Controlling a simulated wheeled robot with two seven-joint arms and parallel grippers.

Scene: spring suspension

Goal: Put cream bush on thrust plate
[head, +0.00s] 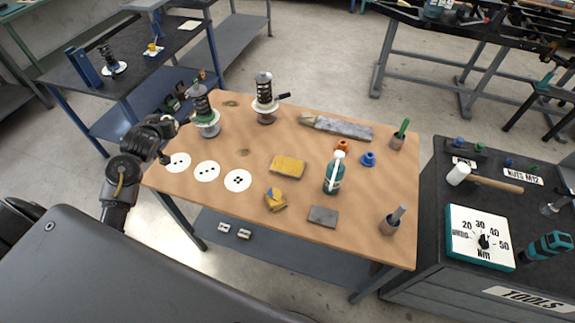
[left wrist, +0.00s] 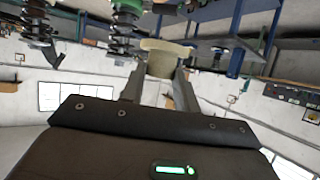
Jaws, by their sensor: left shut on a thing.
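My left gripper (left wrist: 163,68) is shut on the cream bush (left wrist: 166,56), a pale flanged piece held between the fingertips in the left wrist view. In the head view the gripper is above the table's left end, left of the spring unit with a green top (head: 201,106); the bush cannot be made out there. A second spring unit (head: 265,98) with a dark coil stands to the right. Both units have pale round plates at their lower part; I cannot tell which plate is the thrust plate. My right gripper is not in view.
The wooden table (head: 215,145) holds white dotted discs (head: 207,171), a yellow sponge (head: 287,166), a crumpled cloth (head: 275,200), a teal bottle (head: 334,176), an orange bush (head: 342,145) and a blue bush (head: 368,159). Bare wood lies between discs and spring units.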

